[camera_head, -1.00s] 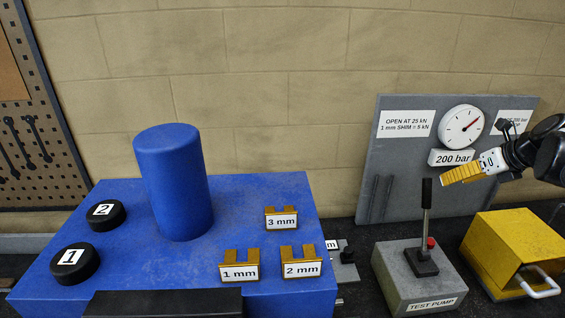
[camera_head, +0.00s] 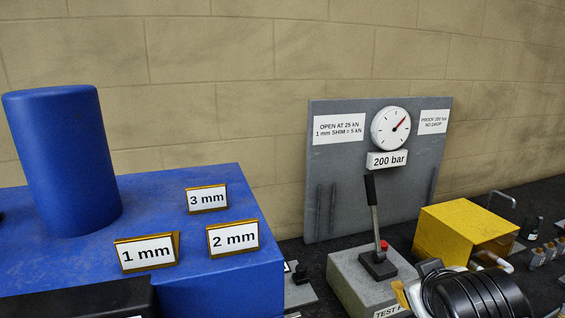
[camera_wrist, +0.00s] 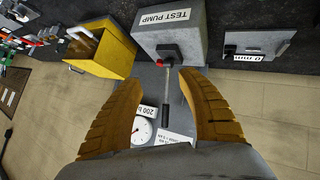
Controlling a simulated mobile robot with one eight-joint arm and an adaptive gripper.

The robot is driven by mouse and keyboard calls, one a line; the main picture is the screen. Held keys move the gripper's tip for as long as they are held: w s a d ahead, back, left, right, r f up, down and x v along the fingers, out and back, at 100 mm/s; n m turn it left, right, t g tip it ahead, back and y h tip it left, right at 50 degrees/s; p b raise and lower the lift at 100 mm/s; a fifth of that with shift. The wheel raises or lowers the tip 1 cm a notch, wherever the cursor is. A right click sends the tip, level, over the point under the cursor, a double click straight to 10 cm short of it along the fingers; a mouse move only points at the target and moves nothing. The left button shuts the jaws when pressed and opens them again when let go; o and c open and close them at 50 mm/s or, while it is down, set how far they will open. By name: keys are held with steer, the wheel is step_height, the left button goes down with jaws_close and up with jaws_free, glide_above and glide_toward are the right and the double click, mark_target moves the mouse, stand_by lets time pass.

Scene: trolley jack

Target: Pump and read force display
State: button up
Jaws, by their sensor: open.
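The test pump (camera_head: 350,285) is a grey block with an upright lever (camera_head: 373,215), black-gripped and leaning slightly left, and a red knob (camera_head: 384,245) beside it. A white gauge (camera_head: 390,128) with its red needle pointing upper right sits on a grey panel above a display (camera_head: 387,160) reading 200 bar. My gripper (camera_wrist: 160,78) is open; its yellow fingers frame the lever (camera_wrist: 168,105) in the wrist view, with no clear contact. In the head view only a bit of yellow finger shows in front of the pump, mostly hidden by my dark wrist.
A yellow box (camera_head: 465,240) with a pale handle stands right of the pump. The grey panel (camera_head: 340,190) rises behind the pump.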

steer(key=s+a+f+m+g+y+b, duration=0.1)
steer(key=s+a+f+m+g+y, duration=0.1)
steer(key=s+a+f, duration=0.4)
step_height(320, 180, down, 4)
steer(key=shift+s+a+r+g+y, duration=0.2)
steer(key=shift+s+g+y, duration=0.25)
steer(key=shift+s, duration=0.65)
